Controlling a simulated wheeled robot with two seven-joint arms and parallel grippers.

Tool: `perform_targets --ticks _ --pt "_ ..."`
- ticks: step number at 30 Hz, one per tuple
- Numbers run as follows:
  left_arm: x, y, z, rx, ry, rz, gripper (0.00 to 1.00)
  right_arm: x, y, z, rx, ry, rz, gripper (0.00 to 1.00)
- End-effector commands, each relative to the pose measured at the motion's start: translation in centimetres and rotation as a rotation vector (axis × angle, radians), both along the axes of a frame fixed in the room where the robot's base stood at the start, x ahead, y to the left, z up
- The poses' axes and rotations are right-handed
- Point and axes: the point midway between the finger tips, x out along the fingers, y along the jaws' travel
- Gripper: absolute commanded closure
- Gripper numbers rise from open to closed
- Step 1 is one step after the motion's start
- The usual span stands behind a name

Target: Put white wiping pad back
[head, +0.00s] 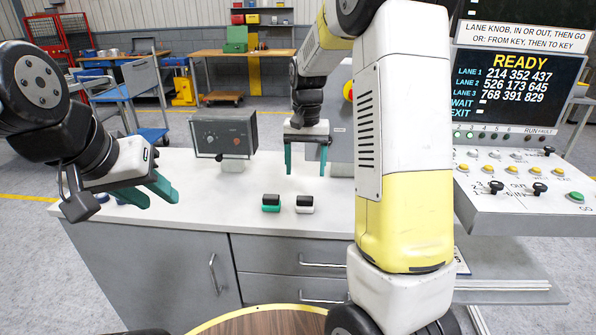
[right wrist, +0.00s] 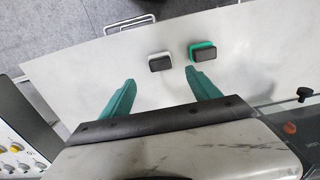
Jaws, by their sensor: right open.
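The white wiping pad (head: 305,205) has a black top and lies on the white worktop (head: 225,210). It also shows in the right wrist view (right wrist: 160,62), just beyond my fingertips. A similar pad with a green base and black top, the green pad (head: 271,204), lies to its left in the head view, a small gap apart. My right gripper (head: 306,172) is open and empty, with teal fingers pointing down above and behind the white pad, not touching it. My left gripper (head: 160,198) is open and empty near the left end of the worktop.
A grey control box (head: 224,133) with a dark front stands at the back of the worktop. A console with buttons (head: 520,175) and a screen (head: 514,85) reading READY is at the right. Drawers and a cabinet door (head: 180,265) are below the worktop. The worktop's front middle is mostly clear.

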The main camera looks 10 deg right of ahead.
Motion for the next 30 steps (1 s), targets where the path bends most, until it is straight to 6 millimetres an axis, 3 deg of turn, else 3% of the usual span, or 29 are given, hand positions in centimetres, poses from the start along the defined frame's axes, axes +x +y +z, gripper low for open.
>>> perform_targets --ticks 5,9,15,21,25,30 --pt "0.0 0.0 0.0 0.0 0.0 0.0 0.64 -3.3 0.0 4.1 0.056 -0.084 0.038 0.29" --pt "0.0 0.0 0.0 0.0 0.0 0.0 0.64 -8.1 0.4 8.0 0.109 -0.198 0.103 0.29" --pt "0.0 0.0 0.0 0.0 0.0 0.0 0.64 -15.6 1.1 11.3 0.137 -0.369 0.203 0.29" --pt "0.0 0.0 0.0 0.0 0.0 0.0 0.64 -21.4 1.8 11.9 0.12 -0.504 0.283 0.29" --pt "0.0 0.0 0.0 0.0 0.0 0.0 0.64 -23.2 2.0 11.6 0.105 -0.55 0.312 0.29" --pt "0.0 0.0 0.0 0.0 0.0 0.0 0.64 -23.8 2.1 11.5 0.1 -0.566 0.322 0.29"
